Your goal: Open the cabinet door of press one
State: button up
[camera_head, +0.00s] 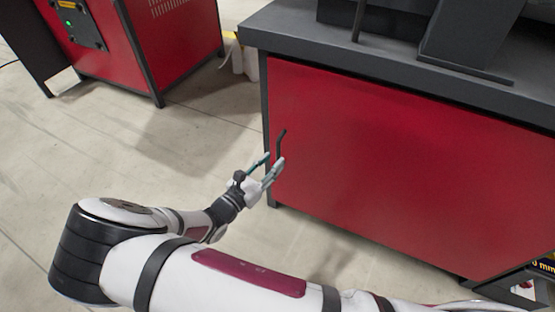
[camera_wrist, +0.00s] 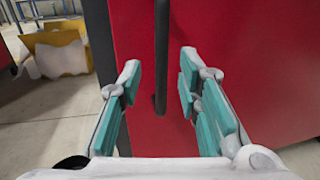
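The red cabinet door (camera_head: 390,165) fills the front of the dark-framed press at the right in the head view. It looks closed, lying flat with the frame. Its black bar handle (camera_head: 281,143) stands upright near the door's left edge. In the wrist view the handle (camera_wrist: 161,60) runs down between my two fingers, against the red door (camera_wrist: 215,35). My gripper (camera_head: 270,167) is open, with its teal-padded fingers on either side of the handle's lower part. In the wrist view there is a gap between the gripper's pads (camera_wrist: 158,88) and the handle on both sides.
Another red machine (camera_head: 170,40) with a green light stands at the back left. White and yellow objects (camera_wrist: 58,50) lie on the floor left of the press. The grey worktop (camera_head: 300,38) overhangs the door. The concrete floor (camera_head: 130,140) on the left is clear.

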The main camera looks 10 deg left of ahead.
aim_at(277, 158)
jog(key=shift+b+x, duration=0.45)
jog(key=shift+x, duration=1.45)
grip_shut()
jog(key=shift+s, duration=0.1)
